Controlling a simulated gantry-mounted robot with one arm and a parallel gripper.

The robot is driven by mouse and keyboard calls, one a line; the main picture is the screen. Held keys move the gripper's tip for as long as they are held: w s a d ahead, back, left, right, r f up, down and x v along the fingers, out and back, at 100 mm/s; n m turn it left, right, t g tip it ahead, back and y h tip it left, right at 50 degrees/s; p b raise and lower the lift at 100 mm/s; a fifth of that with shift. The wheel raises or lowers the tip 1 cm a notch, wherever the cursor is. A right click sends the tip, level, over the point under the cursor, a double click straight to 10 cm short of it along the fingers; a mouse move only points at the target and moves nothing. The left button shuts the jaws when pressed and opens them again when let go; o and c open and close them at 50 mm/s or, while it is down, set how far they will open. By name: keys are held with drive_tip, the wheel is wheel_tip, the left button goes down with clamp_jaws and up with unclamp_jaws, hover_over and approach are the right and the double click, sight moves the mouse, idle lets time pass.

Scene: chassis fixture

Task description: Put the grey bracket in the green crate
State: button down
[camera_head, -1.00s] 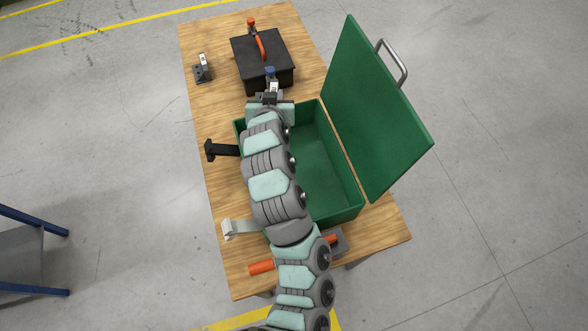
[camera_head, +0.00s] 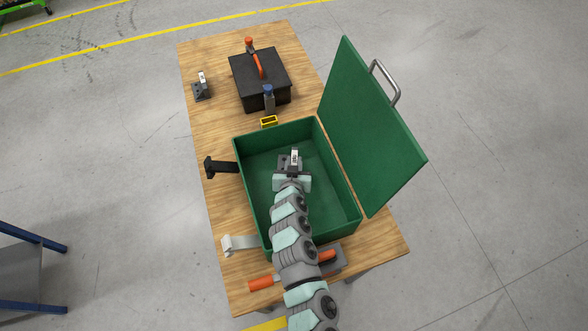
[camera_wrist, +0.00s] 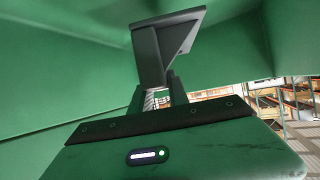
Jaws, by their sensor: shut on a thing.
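The green crate (camera_head: 349,222) stands open on the table, its lid (camera_head: 370,130) raised on the right. My gripper (camera_head: 291,168) is inside the crate's outline, around the middle of the opening. It is shut on the grey bracket (camera_head: 295,155), which looks small in the head view. In the wrist view the bracket (camera_wrist: 165,45) is dark grey with a wide angled flange, held upright between the fingers (camera_wrist: 160,98), with green crate walls around it. I cannot tell whether the bracket touches the crate floor. My arm hides the crate's near part.
A black box (camera_head: 260,78) with an orange handle stands behind the crate, with a blue-topped item (camera_head: 268,97) and a yellow holder (camera_head: 268,121) between. A clamp (camera_head: 202,88), a black piece (camera_head: 218,166) and a light grey piece (camera_head: 238,243) lie along the left side.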

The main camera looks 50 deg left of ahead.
drive_tip(key=shift+f, duration=2.6)
drive_tip(key=shift+f, duration=0.15)
drive_tip(key=c, duration=1.3)
unclamp_jaws()
drive_tip(key=shift+o, duration=0.2)
drive_tip(key=shift+r, duration=0.25)
drive_tip(key=shift+d, duration=0.1)
drive_tip(key=shift+b+v, duration=0.6)
drive_tip(key=shift+v, duration=3)
drive_tip(key=shift+s, duration=0.1)
